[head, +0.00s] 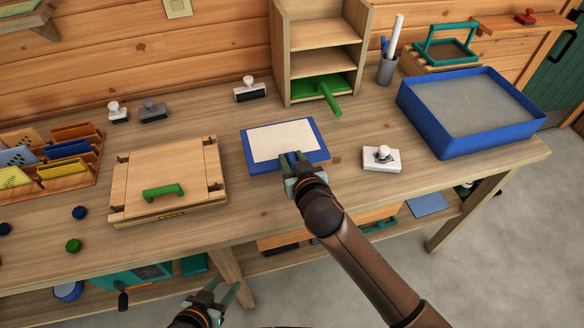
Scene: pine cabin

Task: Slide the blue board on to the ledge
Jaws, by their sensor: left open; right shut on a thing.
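The blue board (319,143) lies on the workbench, with a pale cream sheet or panel (282,141) covering most of its top. My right gripper (291,162) is shut on the board's near edge, a little right of its middle. The fingers hide part of that edge. My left gripper (225,294) is open and empty, low in front of the bench and apart from the board. A narrow wooden ledge (490,24) on the wall at the back right carries a red stamp; I cannot tell if it is the task's ledge.
A wooden press with a green handle (163,192) stands left of the board. A wooden shelf unit (318,60) with a green tool stands behind it. A white block with a knob (381,159) and a large blue tray (480,146) are to the right. Bare bench surrounds the board.

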